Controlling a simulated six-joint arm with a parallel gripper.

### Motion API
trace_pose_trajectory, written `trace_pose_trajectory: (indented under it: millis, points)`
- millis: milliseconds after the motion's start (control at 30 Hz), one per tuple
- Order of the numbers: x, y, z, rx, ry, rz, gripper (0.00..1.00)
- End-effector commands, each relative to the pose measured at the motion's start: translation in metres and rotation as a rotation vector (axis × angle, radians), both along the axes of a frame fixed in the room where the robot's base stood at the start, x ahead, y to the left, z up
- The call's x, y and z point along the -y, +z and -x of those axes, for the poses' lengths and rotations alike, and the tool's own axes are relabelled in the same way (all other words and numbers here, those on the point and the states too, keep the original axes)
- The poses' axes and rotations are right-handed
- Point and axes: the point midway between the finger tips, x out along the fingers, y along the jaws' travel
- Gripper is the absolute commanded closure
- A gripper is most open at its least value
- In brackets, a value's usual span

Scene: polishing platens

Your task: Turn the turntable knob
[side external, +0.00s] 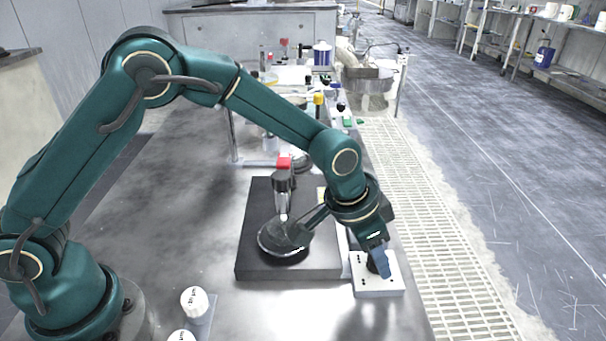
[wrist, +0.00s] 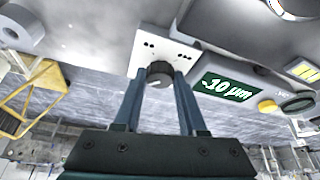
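The turntable knob (wrist: 160,74) is a dark round knob on a white control plate (wrist: 151,48) with small dark holes. In the side view the plate (side external: 367,287) lies at the bench's right edge, and the knob (side external: 373,266) is partly hidden by my fingers. My gripper (side external: 378,262) points down over it. In the wrist view the blue fingers of my gripper (wrist: 161,75) stand on either side of the knob, very near its sides. Whether they touch it cannot be told. The turntable (side external: 284,240) is a dark disc on a black base (side external: 256,205), left of the plate.
An upright post with a red top (side external: 284,163) stands over the turntable. White containers (side external: 194,301) stand at the front left. Bottles and jars (side external: 318,103) crowd the back. A green label reading 10 µm (wrist: 228,87) lies beside the plate. The bench's left middle is clear.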

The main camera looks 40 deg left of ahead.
Motion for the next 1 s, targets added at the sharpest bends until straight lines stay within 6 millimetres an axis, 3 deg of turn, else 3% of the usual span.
trace_pose_trajectory:
  millis: [67, 467, 1000]
  points:
    - [-0.0005, 0.0002, -0.0002, 0.000, 0.000, -0.001, 1.00]
    - [-0.0017, 0.0000, -0.0005, -0.001, -0.061, -0.001, 1.00]
    - [-0.0032, 0.0001, -0.0030, -0.001, -0.500, 0.003, 1.00]
